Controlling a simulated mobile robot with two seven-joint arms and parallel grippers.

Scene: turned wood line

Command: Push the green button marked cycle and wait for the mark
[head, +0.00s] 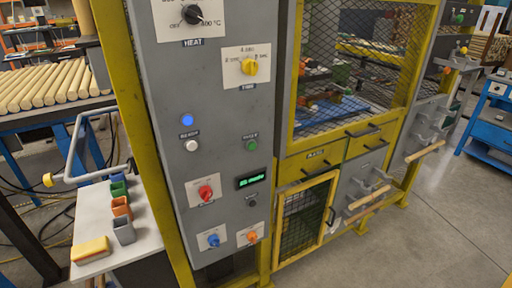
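A grey control panel (222,100) on a yellow-framed machine fills the middle of the head view. A small round green button (251,145) sits on its right side, above a green-lit display (250,179). A small label is at the button, too small to read. The display shows a number that looks like 25 and a word that looks like "made". A blue lamp (187,120) is lit at the left of the panel, with a white button (191,145) below it. Neither of my grippers is in view, and nothing covers the green button.
The panel also carries a black HEAT dial (192,14), a yellow knob (249,67), and red (206,192), blue (213,240) and orange (252,236) knobs. A shelf (146,238) at left holds small bins and a yellow block (91,250). Floor is clear at right.

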